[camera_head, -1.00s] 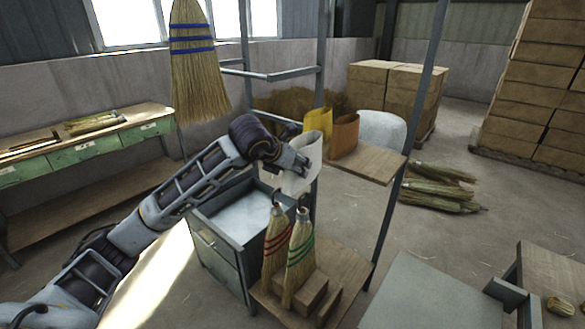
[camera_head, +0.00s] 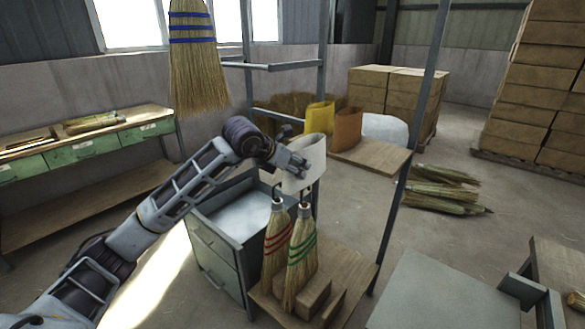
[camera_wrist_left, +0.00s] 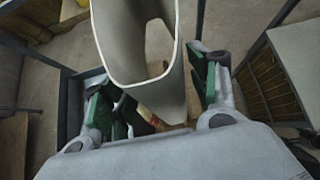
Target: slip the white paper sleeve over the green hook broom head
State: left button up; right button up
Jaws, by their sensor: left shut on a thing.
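The white paper sleeve (camera_head: 312,153) is held by my left gripper (camera_head: 299,165) above the two brooms, apart from them in the head view. In the left wrist view the sleeve (camera_wrist_left: 122,40) shows its open rim, between the green-padded fingers of the gripper (camera_wrist_left: 155,88). The broom with green bands (camera_head: 302,247) stands upright on a low wooden shelf, its hook at the top, just below the sleeve. A broom with red bands (camera_head: 274,240) stands close beside it on the left. In the wrist view a broom is partly hidden behind the sleeve. My right gripper is not in view.
A yellow sleeve (camera_head: 320,117) and an orange sleeve (camera_head: 347,130) stand on a wooden shelf (camera_head: 372,160) behind. A metal rack post (camera_head: 408,150) rises at the right. A grey cabinet (camera_head: 215,255) stands left of the brooms. A blue-banded broom (camera_head: 197,70) hangs at upper left.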

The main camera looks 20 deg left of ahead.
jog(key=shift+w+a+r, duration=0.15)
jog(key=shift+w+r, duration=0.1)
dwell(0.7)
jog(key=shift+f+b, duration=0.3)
jog(key=shift+b, duration=0.15)
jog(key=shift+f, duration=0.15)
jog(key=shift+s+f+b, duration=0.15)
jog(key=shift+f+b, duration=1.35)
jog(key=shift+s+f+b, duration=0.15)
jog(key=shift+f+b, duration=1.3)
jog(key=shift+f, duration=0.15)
